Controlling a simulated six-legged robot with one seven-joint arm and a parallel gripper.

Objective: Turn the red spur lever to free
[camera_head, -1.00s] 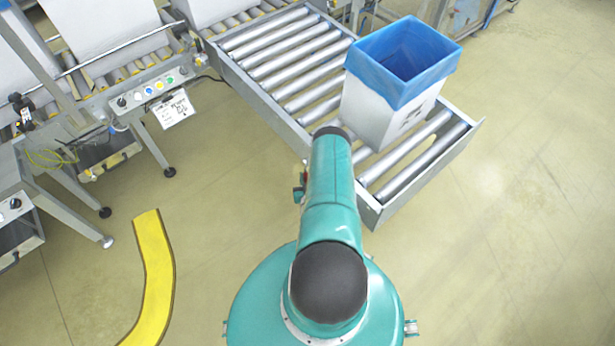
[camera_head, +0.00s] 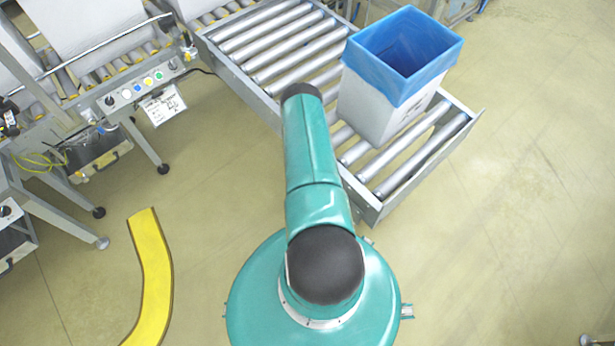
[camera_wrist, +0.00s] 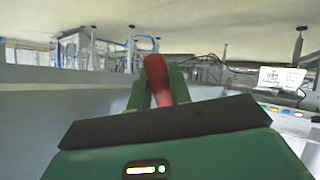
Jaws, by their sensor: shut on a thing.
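The red spur lever (camera_wrist: 156,78) stands between the two green fingers of my gripper (camera_wrist: 158,72) in the wrist view. The fingers are shut on it, and its rounded red top shows between and above them. The lower part of the lever is hidden behind the dark edge of my gripper's housing. In the head view neither the lever nor the fingers show; my teal arm covers that area beside the roller conveyor (camera_head: 283,46). I cannot read the lever's setting.
A white box with a blue liner (camera_head: 403,62) sits on the conveyor to the right of my arm. At left stands a machine frame with a button panel (camera_head: 148,86) and a hanging tag (camera_head: 163,106). A yellow floor strip (camera_head: 152,275) lies at lower left. Floor on the right is clear.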

